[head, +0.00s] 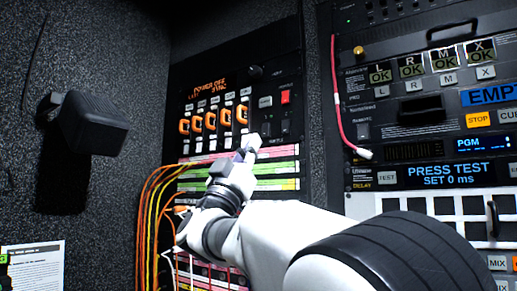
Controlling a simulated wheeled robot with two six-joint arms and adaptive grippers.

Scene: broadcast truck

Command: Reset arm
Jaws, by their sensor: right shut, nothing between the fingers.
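My right gripper (250,146) is in the middle of the head view, at the end of the white arm that comes in from the lower right. Its fingers are shut with nothing between them. It is in front of the black rack panel (222,75), just below the row of orange-ringed switches (212,121). I cannot tell whether the fingertips touch the panel. The arm hides part of the lower patch rows. My left gripper is not in view.
Orange, yellow and white cables (150,215) hang left of my arm. A red cable (338,100) hangs on the right rack beside a display reading "PRESS TEST SET 0 ms" (448,174). A black box (92,124) sticks out from the left wall.

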